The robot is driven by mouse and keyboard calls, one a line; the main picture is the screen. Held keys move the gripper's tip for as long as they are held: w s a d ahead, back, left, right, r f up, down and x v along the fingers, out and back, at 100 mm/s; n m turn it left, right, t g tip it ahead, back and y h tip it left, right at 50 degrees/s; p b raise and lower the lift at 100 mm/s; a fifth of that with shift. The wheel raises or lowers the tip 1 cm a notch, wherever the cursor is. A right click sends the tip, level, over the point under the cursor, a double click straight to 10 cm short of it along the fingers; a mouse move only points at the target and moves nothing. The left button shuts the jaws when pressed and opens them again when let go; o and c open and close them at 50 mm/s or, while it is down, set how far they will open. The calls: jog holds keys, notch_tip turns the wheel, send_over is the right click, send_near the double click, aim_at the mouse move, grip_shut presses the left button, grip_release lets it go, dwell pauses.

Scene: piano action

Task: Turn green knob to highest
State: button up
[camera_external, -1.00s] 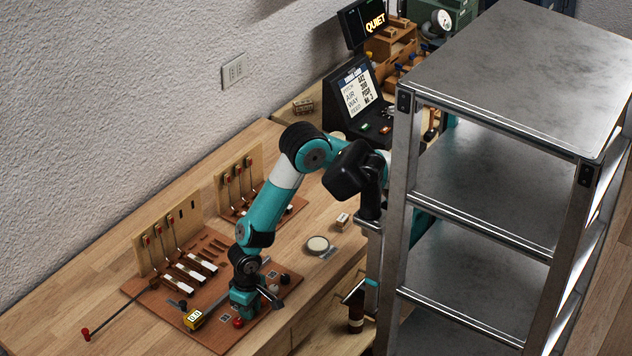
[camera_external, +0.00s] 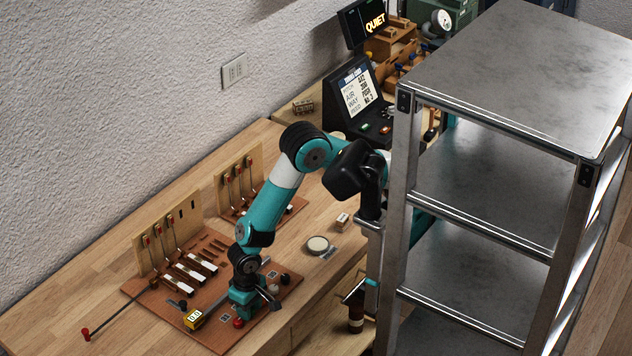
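My gripper (camera_external: 243,309) points down over the front part of a reddish-brown board (camera_external: 212,335) on the wooden bench. I cannot see a green knob apart from the teal gripper; whatever is under the gripper is hidden. A red knob (camera_external: 238,322) shows just in front of the gripper.
An upright wooden panel with levers (camera_external: 160,240) and white-topped keys (camera_external: 188,270) is behind the gripper. A long rod with a red end (camera_external: 86,334) sticks out left. A round pale disc (camera_external: 317,244) lies right. A metal shelf (camera_external: 520,70) fills the right side.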

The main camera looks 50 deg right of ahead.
notch_tip(320, 180, up, 17)
jog(key=b, duration=0.1)
jog(key=shift+r+b, duration=0.2)
jog(key=shift+b, duration=0.1)
jog(key=w+d+r+n+y, duration=0.1)
jog(key=w+d+r+n, duration=0.15)
jog(key=d, duration=0.55)
jog(key=w+d+r+n+y, duration=0.1)
jog(key=d+r, duration=0.2)
jog(key=d, duration=0.6)
jog(key=s+d+n+y, duration=0.2)
jog(key=s+d+n, duration=0.1)
jog(key=s+d, duration=0.3)
jog(key=shift+d, duration=1.25)
